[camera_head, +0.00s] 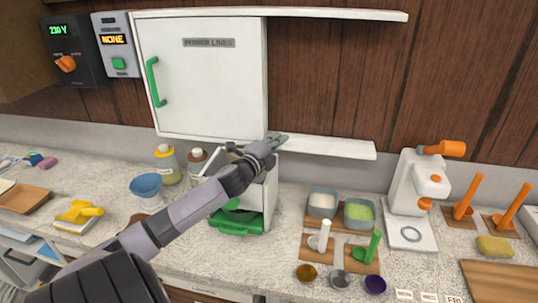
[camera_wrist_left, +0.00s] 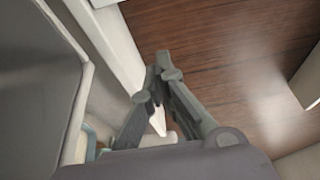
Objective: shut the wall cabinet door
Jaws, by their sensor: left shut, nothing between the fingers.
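The white wall cabinet door (camera_head: 205,85) hangs on the wood wall in the head view, with a dark "POWER LINES" label and a green handle (camera_head: 156,82) near its left edge. I cannot tell from here whether it is fully shut. My left gripper (camera_head: 279,139) is at the door's lower right corner, beside the white lower shelf board (camera_head: 335,147). I cannot tell whether it touches either. In the left wrist view the fingers (camera_wrist_left: 163,68) are shut and empty, beside a white edge. My right gripper is out of view.
A white container with a green base (camera_head: 237,227) stands under my left arm. Jars (camera_head: 166,160) and a blue bowl (camera_head: 146,185) are to its left. Tubs (camera_head: 358,213) and a white machine (camera_head: 408,188) are to the right. Wood wall (camera_head: 335,75) is bare right of the door.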

